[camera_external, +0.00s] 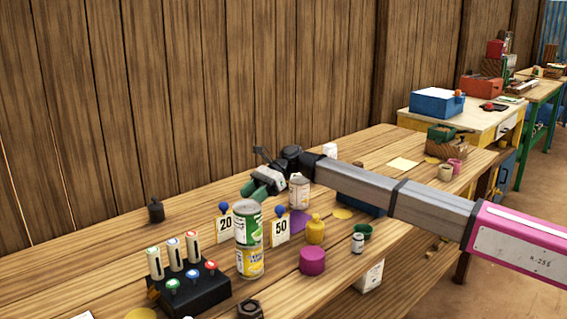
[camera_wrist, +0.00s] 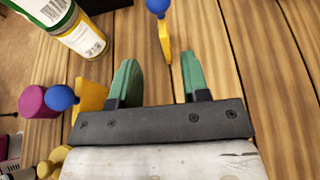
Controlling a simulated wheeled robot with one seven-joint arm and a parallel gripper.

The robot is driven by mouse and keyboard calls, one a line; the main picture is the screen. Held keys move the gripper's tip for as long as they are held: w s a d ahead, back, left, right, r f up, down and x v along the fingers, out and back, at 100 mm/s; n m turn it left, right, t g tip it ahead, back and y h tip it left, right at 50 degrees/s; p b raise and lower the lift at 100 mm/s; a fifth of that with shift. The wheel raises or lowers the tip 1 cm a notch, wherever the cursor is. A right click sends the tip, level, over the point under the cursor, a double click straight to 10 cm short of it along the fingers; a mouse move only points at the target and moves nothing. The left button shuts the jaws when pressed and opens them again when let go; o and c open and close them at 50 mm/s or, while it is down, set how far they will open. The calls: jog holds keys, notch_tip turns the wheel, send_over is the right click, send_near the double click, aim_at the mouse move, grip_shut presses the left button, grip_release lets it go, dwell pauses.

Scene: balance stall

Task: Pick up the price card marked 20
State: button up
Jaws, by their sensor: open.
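The price card marked 20 (camera_external: 226,226) stands upright on the wooden table, with a blue ball on top. In the wrist view a yellow card with a blue ball, seen nearly edge-on (camera_wrist: 165,43), lies ahead of the gap between my fingertips; it appears to be the 20 card. My gripper (camera_external: 254,188) is open and empty, above and to the right of the 20 card in the external view. Its green fingers also show in the wrist view (camera_wrist: 160,72). The card marked 50 (camera_external: 281,229) stands to the right, and its yellow side shows left of my fingers (camera_wrist: 92,96).
A green and yellow can stack (camera_external: 249,240) stands between the cards, nearer the camera. A black box with several coloured knobs (camera_external: 190,291) is at front left. A magenta pot (camera_external: 312,261) and yellow bottle (camera_external: 315,229) stand right. A dark weight (camera_external: 156,210) stands near the wall.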

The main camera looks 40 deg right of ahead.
send_over(226, 239)
jog(key=f, duration=0.4)
jog(key=shift+w+d+f, duration=0.2)
jog(key=shift+w, duration=0.05)
grip_shut()
